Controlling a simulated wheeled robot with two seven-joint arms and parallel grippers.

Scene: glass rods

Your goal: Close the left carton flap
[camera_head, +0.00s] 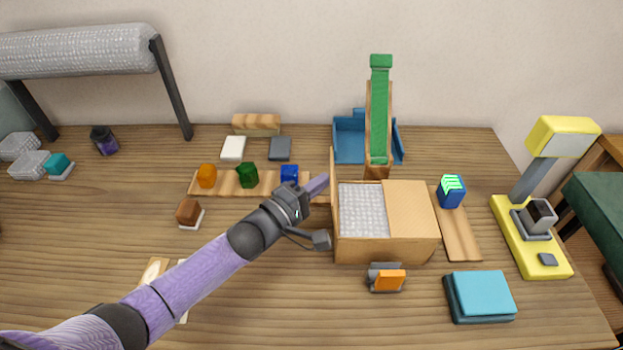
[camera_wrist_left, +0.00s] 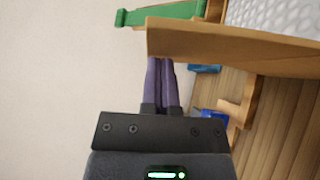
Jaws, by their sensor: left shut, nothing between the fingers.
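The open-topped cardboard carton (camera_head: 385,248) stands right of the table's middle. Its right flap (camera_head: 410,205) lies flat over the right half. The left flap (camera_head: 332,172) stands about upright, seen nearly edge-on. Grey bubbly packing (camera_head: 362,208) shows in the uncovered left half. My left gripper (camera_head: 321,184) is shut and empty, on the outer left side of the left flap. In the left wrist view the purple fingertips (camera_wrist_left: 160,62) lie close together at the tan flap panel (camera_wrist_left: 235,50); I cannot tell whether they touch it. My right gripper is out of view.
A wooden strip with orange, green and blue pieces (camera_head: 247,175) lies behind my left arm. A blue bin (camera_head: 349,140) and green-topped ramp (camera_head: 380,105) stand behind the carton. An orange-and-grey object (camera_head: 387,280) sits in front.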

